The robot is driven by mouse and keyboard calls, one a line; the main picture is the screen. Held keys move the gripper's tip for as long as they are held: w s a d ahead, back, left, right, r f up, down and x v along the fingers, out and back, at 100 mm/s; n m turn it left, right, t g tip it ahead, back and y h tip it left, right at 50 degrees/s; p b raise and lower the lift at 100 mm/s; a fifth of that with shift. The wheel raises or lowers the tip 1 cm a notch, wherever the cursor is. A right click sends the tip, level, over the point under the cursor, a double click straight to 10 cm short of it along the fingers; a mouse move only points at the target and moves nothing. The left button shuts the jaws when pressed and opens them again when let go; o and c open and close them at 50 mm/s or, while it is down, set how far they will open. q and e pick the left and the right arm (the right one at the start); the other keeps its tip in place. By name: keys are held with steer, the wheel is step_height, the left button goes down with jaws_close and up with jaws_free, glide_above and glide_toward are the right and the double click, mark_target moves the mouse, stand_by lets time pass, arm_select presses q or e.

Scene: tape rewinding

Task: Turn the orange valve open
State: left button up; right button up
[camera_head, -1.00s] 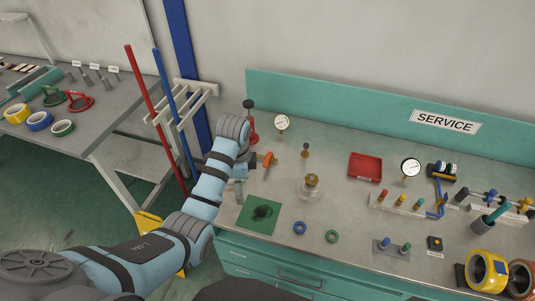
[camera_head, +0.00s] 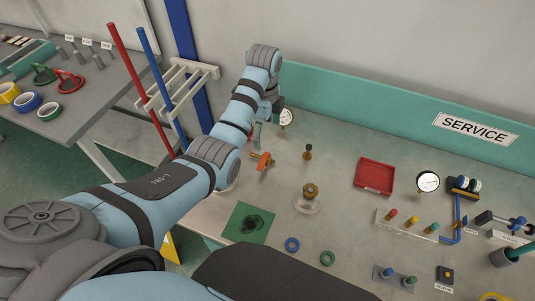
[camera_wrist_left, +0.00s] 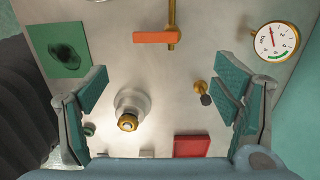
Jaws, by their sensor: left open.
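The orange valve handle (camera_head: 263,161) sits on a brass pipe fitting near the left end of the bench. In the left wrist view the orange handle (camera_wrist_left: 155,38) lies crosswise on the brass pipe at the top, beyond the open jaws. My left gripper (camera_wrist_left: 160,84) is open and empty, its two fingers wide apart. In the head view my left gripper (camera_head: 260,130) hangs at the back of the bench, just behind the handle, partly hidden by its own wrist. I see no contact with the handle. My right gripper is not in view.
A pressure gauge (camera_head: 286,117) stands close beside the left gripper. A brass knob on a clear round base (camera_head: 308,196), a small dark-topped brass fitting (camera_head: 308,152), a green pad (camera_head: 248,223) and a red tray (camera_head: 374,175) are nearby. A teal back panel (camera_head: 345,98) bounds the bench.

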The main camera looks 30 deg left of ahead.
arm_select(q)
glide_above(263, 161)
steer(key=f, duration=0.7)
steer(key=shift+s+f, duration=0.25)
steer(key=shift+f, duration=0.05)
steer(key=f, duration=0.2)
steer(key=w+f+b, duration=0.1)
steer(key=f, duration=0.1)
steer(key=shift+w+f, duration=0.1)
steer(key=shift+s, duration=0.25)
steer(key=shift+c, duration=0.2)
steer(key=shift+r, duration=0.2)
steer(key=c, duration=1.1)
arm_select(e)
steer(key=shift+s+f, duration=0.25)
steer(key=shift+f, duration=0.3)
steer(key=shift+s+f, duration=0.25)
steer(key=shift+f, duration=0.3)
